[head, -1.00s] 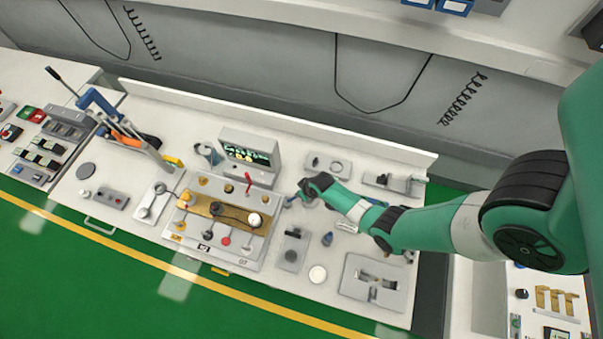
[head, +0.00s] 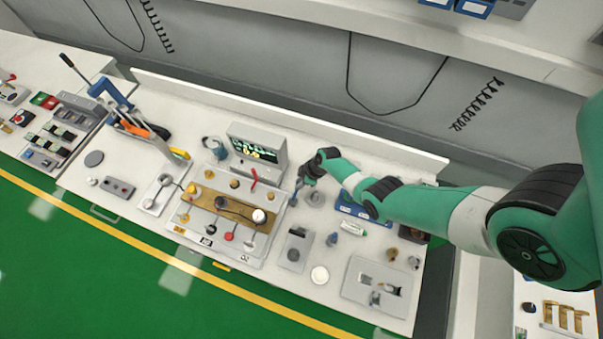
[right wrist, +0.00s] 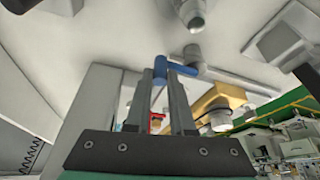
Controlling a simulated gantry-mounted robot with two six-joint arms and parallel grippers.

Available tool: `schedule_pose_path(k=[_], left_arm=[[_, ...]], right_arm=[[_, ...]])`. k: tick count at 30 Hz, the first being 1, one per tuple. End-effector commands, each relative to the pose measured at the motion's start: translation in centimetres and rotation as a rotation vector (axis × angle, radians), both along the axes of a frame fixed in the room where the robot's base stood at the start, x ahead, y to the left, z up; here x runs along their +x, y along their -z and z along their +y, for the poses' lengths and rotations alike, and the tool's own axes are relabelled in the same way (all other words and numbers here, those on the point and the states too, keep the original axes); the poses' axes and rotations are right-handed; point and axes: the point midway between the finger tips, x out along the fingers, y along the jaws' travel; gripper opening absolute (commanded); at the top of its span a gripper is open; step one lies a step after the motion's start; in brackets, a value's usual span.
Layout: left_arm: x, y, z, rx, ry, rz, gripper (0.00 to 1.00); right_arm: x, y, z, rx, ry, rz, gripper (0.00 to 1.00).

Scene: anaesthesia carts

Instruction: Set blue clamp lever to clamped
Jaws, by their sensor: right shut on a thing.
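The blue clamp lever (right wrist: 161,68) shows in the right wrist view as a short blue bar between my fingertips, next to a grey metal fitting. My right gripper (right wrist: 160,82) is shut on it. In the head view my right gripper (head: 297,188) is at the right edge of the grey fixture plate (head: 247,254), to the right of the red lever. Only a small dark blue bit of the clamp lever shows there. Its exact angle cannot be told. My left gripper is not in view.
A monitor box (head: 258,150) stands just behind and left of the gripper. A gold plate (head: 222,202) with a black handle lies on the fixture. A white disc (head: 320,275) and a grey block (head: 294,250) sit in front. A blue tray (head: 352,208) lies under my arm.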

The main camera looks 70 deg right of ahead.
Motion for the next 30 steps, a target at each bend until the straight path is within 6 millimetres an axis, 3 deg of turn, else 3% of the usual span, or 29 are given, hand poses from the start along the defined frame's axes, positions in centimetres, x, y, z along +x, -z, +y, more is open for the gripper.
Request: schedule_pose_path(k=[17,18,19,30], left_arm=[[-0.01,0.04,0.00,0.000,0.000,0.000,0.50],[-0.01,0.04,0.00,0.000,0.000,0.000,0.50],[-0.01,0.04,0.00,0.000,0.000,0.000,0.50],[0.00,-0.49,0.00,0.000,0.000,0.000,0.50]], right_arm=[[0.15,0.05,-0.02,-0.001,-0.039,0.002,0.00],[0.14,0.05,-0.02,-0.001,-0.039,0.002,0.27],[0.14,0.05,-0.02,-0.001,-0.039,0.002,0.32],[0.16,-0.49,0.03,0.000,-0.039,0.002,0.34]])
